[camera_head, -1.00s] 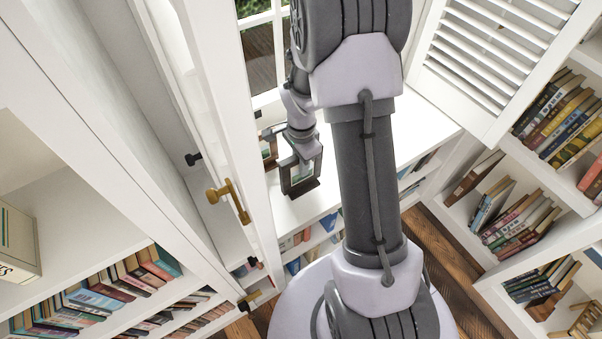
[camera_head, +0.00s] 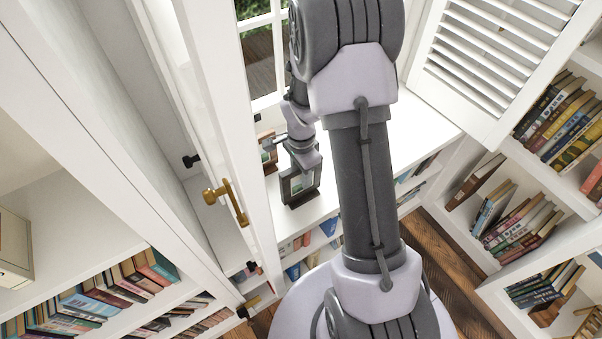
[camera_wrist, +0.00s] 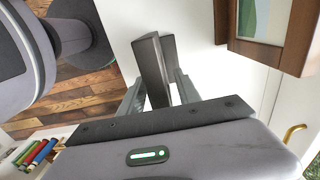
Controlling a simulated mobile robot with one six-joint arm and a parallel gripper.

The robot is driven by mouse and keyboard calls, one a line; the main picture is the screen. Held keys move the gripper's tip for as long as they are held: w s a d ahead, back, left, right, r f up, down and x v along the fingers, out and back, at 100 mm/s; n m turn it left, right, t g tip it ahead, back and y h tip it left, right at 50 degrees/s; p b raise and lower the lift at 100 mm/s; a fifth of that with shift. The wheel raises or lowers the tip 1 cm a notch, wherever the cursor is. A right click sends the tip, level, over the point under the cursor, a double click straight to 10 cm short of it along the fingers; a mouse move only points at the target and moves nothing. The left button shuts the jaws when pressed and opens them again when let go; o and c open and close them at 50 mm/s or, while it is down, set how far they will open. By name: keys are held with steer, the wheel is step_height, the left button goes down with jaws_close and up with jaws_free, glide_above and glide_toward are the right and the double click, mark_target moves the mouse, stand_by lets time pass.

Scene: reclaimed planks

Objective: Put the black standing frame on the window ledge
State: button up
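The black standing frame (camera_head: 300,189) is at the window ledge (camera_head: 328,190) in the head view, over its near part; I cannot tell whether its base touches the surface. My gripper (camera_head: 303,165) is directly above it, partly hidden by my arm. In the wrist view, the frame (camera_wrist: 152,68) shows nearly edge-on as two dark panels. The fingers of my gripper (camera_wrist: 160,88) lie on both sides of it and appear shut on it. The frame's lower end is hard to judge.
A brown picture frame (camera_head: 268,150) stands on the ledge close behind and left; it also shows in the wrist view (camera_wrist: 290,35). A white door with a brass handle (camera_head: 226,200) is at left. A louvred shutter (camera_head: 490,55) is at right. The ledge right of the frame looks clear.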

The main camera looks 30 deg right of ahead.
step_height(320, 180, up, 12)
steer(key=p, duration=0.4)
steer(key=shift+f, duration=0.15)
